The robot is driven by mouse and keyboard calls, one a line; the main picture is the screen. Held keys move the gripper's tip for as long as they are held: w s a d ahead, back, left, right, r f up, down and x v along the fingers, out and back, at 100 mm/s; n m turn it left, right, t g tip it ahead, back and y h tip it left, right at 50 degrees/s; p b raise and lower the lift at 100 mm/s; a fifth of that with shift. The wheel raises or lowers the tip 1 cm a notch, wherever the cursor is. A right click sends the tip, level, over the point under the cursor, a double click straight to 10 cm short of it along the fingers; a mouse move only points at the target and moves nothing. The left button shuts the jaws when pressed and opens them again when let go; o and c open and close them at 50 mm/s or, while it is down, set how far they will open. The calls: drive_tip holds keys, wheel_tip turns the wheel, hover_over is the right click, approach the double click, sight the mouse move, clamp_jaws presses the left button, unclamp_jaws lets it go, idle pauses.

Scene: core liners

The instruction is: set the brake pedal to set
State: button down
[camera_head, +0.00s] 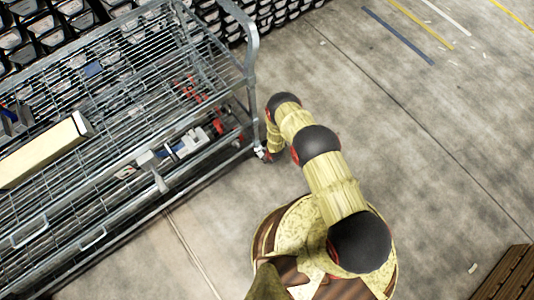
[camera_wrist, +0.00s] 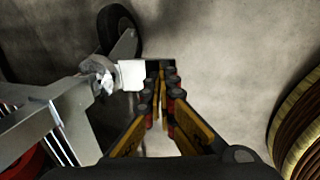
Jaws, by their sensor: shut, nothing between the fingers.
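In the wrist view, a small white square pedal (camera_wrist: 131,74) sticks out from the grey caster bracket (camera_wrist: 127,46) at the cart's corner. I take it to be the brake pedal; its set or released position cannot be told. My gripper (camera_wrist: 162,75) is shut and empty, with its fingertips just right of the pedal. Whether they touch it cannot be told. In the head view my gripper (camera_head: 264,155) is low beside the cart's lower right corner, and the pedal is too small to make out.
The wire-shelf cart (camera_head: 150,118) fills the left of the head view and carries a long cream box (camera_head: 42,150). Its black caster wheel (camera_wrist: 118,28) stands behind the pedal. Bare concrete floor (camera_head: 400,110) lies to the right. A wooden pallet (camera_head: 510,278) is at the lower right.

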drive_tip(key=shift+s+d+f+t+y, duration=0.2)
drive_tip(key=shift+f+t+y, duration=0.2)
drive_tip(key=shift+f+t, duration=0.25)
drive_tip(key=shift+f+b, duration=0.25)
drive_tip(key=shift+b, duration=0.35)
drive_tip(key=shift+r, duration=0.1)
